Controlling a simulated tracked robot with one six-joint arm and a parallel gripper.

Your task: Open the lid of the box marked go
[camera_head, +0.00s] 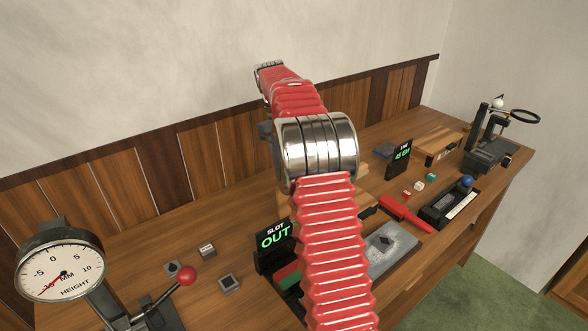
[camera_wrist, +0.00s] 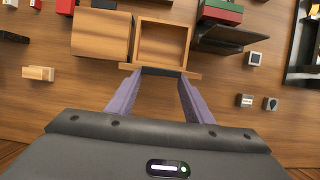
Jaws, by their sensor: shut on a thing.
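In the wrist view a wooden box (camera_wrist: 188,45) shows its open, empty inside. A wooden board (camera_wrist: 196,76), which looks like its lid seen almost edge-on, stands along the side closest to my gripper. My gripper (camera_wrist: 161,75) has its two purple fingers on either side of a dark strip on that board and is shut on it. A second wooden box (camera_wrist: 102,35) with a closed top stands just left of the open one. No "go" marking is readable.
A dark "SLOT OUT" sign (camera_head: 275,240) stands close to the right of the open box in the wrist view (camera_wrist: 222,38). Small type blocks (camera_wrist: 245,100) lie beyond it. A gauge (camera_head: 60,270) with a red-knobbed lever stands at the bench's left.

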